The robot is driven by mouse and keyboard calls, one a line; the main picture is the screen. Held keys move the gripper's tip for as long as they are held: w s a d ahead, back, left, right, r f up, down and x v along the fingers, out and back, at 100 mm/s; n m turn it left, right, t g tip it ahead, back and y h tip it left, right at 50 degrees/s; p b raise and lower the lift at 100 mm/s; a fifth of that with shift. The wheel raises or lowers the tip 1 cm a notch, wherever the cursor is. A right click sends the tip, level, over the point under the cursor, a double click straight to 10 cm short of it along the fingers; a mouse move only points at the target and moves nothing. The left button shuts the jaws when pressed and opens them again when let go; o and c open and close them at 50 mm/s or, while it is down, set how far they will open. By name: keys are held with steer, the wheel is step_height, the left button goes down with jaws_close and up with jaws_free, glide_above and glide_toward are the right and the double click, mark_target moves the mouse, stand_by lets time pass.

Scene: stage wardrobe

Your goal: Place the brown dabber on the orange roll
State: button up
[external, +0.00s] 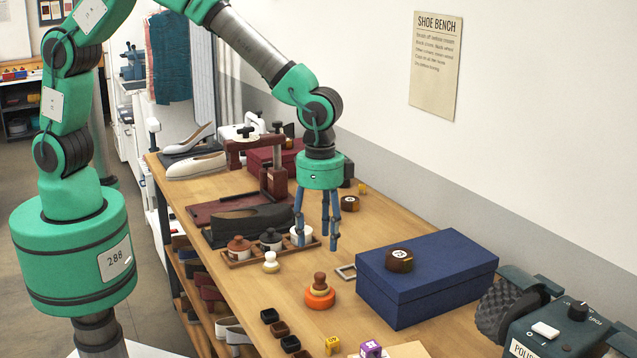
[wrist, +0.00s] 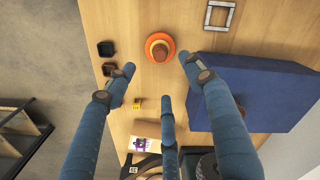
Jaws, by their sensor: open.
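The orange roll (external: 320,301) lies flat on the bench, left of the blue box. The brown dabber (external: 319,281) stands upright on top of it, its round knob up. In the wrist view the dabber (wrist: 159,51) sits about at the middle of the orange roll (wrist: 149,43). My gripper (external: 320,240) is open and empty, its blue fingers pointing down, above the bench and apart from the dabber. The wrist view shows the spread fingers (wrist: 159,78) with nothing between them. The dabber's underside is hidden.
The blue box (external: 430,282) bears a brown roll (external: 400,260). A small grey frame (external: 346,272) lies beside it. A wooden rack (external: 250,257) with several pots and a white dabber (external: 271,263) are to the left. Small dark cups (external: 270,316) line the bench's front edge.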

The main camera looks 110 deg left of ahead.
steer(key=shift+r, duration=0.1)
stand_by(0.4)
steer(key=s+d+r+t, duration=0.1)
steer(key=s+r, duration=0.8)
steer(key=r, duration=0.2)
steer(key=s+r+t, duration=0.2)
steer(key=s+r, duration=0.6)
steer(key=r, duration=0.4)
steer(key=s+r+t, duration=0.1)
steer(key=s+r, duration=0.1)
steer(key=s, duration=1)
steer(key=s+d+r+t, duration=0.1)
steer(key=s+r, duration=0.2)
steer(key=s, duration=0.9)
steer(key=shift+s+t, duration=0.25)
steer(key=shift+t, duration=0.05)
steer(key=shift+f, duration=0.1)
step_height(320, 180, down, 2)
steer(key=shift+f+b, duration=0.1)
steer(key=shift+b, duration=1.05)
